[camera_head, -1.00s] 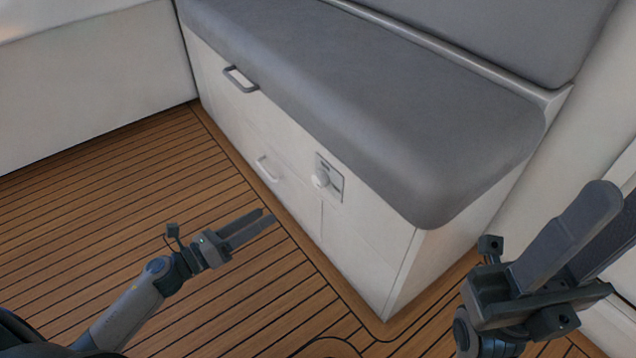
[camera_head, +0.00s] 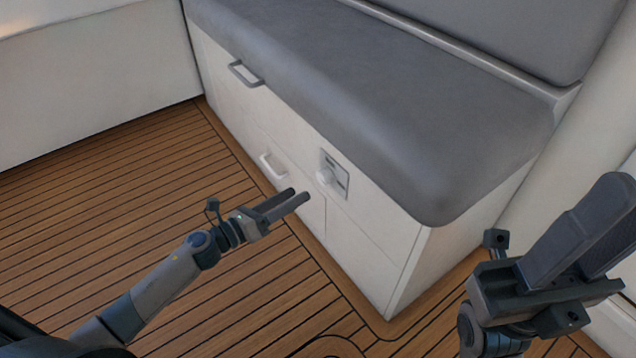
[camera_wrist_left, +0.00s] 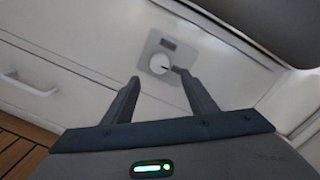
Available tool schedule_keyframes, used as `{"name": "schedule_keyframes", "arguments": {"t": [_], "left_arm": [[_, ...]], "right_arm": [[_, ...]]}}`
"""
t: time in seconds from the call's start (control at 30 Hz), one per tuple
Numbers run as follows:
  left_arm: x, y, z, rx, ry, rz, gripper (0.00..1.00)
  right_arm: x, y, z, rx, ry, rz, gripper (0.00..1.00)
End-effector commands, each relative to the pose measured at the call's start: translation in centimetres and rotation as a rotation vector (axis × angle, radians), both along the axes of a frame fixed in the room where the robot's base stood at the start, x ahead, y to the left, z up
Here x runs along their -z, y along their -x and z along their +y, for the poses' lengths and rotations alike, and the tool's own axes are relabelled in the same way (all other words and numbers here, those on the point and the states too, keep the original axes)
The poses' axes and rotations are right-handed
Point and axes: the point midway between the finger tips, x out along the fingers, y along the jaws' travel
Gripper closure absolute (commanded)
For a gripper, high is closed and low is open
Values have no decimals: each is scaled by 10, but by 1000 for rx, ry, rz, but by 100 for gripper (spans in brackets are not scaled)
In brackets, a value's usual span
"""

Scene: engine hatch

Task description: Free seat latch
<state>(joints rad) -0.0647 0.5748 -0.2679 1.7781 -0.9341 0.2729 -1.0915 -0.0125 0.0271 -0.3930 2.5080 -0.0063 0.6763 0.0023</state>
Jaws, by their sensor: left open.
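The seat latch is a white round knob (camera_head: 326,177) on a grey plate (camera_head: 341,166) on the front of the seat base. In the left wrist view the knob (camera_wrist_left: 160,64) shows beyond my fingers, with a small dark pointer at its right. My left gripper (camera_head: 298,196) is open and empty, a little left of and below the knob, and apart from it. Its fingers also show in the left wrist view (camera_wrist_left: 157,90), to either side below the knob. My right gripper (camera_head: 612,225) is at the far right, pointing up, away from the latch; its finger gap is unclear.
The seat base carries a grey cushion (camera_head: 400,110) that overhangs its front. A dark handle (camera_head: 246,74) and a white handle (camera_head: 272,166) stick out of the front panels. The plank floor (camera_head: 120,190) at left is clear.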

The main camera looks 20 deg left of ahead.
Motion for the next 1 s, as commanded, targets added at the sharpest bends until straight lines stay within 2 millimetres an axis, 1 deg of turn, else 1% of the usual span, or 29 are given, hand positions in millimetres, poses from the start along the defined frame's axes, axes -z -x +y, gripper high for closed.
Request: {"name": "schedule_keyframes", "arguments": {"t": [0.03, 0.3, 0.5, 0.7, 1.0], "left_arm": [[0, -8, -5, 1, -1, -3, 48], [0, -42, -29, 1, 0, -2, 48], [0, -62, -43, 0, 1, -1, 48], [0, -70, -49, 1, 0, 0, 48], [0, -71, -50, 0, 0, 0, 48]], "right_arm": [[1, 1, 0, -3, -3, -2, 69], [-3, 0, 3, -13, -14, -13, 69], [-3, -1, 5, -17, -10, -16, 69], [-6, 0, 6, -20, -9, -29, 69], [-6, 0, 6, -22, -10, -27, 69]]}}
